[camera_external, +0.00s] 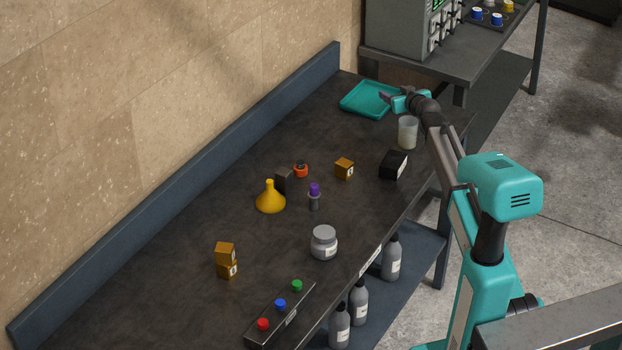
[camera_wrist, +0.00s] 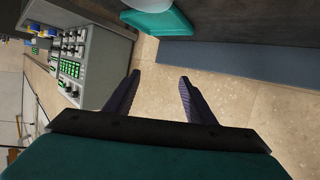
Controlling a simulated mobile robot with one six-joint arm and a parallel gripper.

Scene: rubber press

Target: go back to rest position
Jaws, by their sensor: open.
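My gripper (camera_external: 387,97) is at the far end of the dark table (camera_external: 150,290), at the right edge of the teal tray (camera_external: 362,99) in the outside view. My arm reaches out to it from the lower right. In the wrist view my gripper (camera_wrist: 160,88) has its two dark fingers apart, with nothing between them. The teal tray (camera_wrist: 172,20) shows at the top of the wrist view, with a pale rounded thing at its edge. How high the gripper is above the tray is hard to tell.
A clear beaker (camera_external: 408,133) and a black box (camera_external: 393,165) stand under my forearm. A yellow funnel (camera_external: 270,197), a grey jar (camera_external: 323,242), orange cubes (camera_external: 226,260) and a button panel (camera_external: 280,314) stand nearer. A grey machine (camera_external: 405,28) stands beyond the tray.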

